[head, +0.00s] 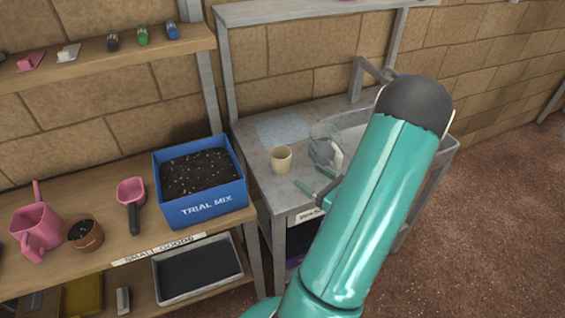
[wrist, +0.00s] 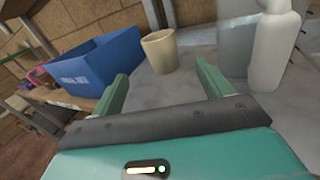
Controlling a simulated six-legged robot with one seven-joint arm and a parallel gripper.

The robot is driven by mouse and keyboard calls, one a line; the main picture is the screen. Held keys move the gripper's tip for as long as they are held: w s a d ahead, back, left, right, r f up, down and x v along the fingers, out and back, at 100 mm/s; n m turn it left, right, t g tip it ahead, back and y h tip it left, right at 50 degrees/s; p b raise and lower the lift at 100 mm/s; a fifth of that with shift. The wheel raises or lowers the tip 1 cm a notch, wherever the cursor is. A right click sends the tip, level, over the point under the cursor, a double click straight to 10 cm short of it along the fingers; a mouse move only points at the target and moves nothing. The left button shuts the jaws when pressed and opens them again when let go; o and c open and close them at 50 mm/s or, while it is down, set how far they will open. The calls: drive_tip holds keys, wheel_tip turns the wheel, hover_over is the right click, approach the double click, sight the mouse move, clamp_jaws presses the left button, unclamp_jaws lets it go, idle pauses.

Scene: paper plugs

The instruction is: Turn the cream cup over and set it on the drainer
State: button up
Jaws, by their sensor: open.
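The cream cup (head: 281,159) stands upright, mouth up, on the grey metal bench (head: 262,168). It also shows ahead of my fingers in the wrist view (wrist: 159,52). My gripper (head: 308,190) is open and empty, just to the right and front of the cup in the head view. In the wrist view its two green fingers (wrist: 161,72) are apart, with the cup beyond their tips and not touched. A flat pale-blue patch (head: 283,129) lies behind the cup; I cannot tell if it is the drainer.
A white bottle (wrist: 275,48) stands right of the cup in the wrist view. A grey sink or basin (head: 445,146) is at the bench's right, partly hidden by my arm. A blue soil box (head: 205,208) stands on the wooden shelf at left, near a pink scoop (head: 131,192).

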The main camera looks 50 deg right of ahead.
approach(274, 151)
drive_tip(key=shift+w+d+f, duration=0.15)
drive_tip(key=shift+w, duration=0.45)
drive_tip(key=shift+w+d+f, duration=0.1)
drive_tip(key=shift+w+f, duration=0.05)
drive_tip(key=shift+w, duration=0.45)
drive_tip(key=w, duration=0.5)
drive_tip(key=shift+w+d, duration=0.1)
drive_tip(key=shift+d, duration=0.2)
drive_tip(key=shift+r, duration=0.1)
drive_tip(key=c, duration=1.1)
drive_tip(key=shift+r, duration=0.1)
drive_tip(key=shift+c, duration=0.2)
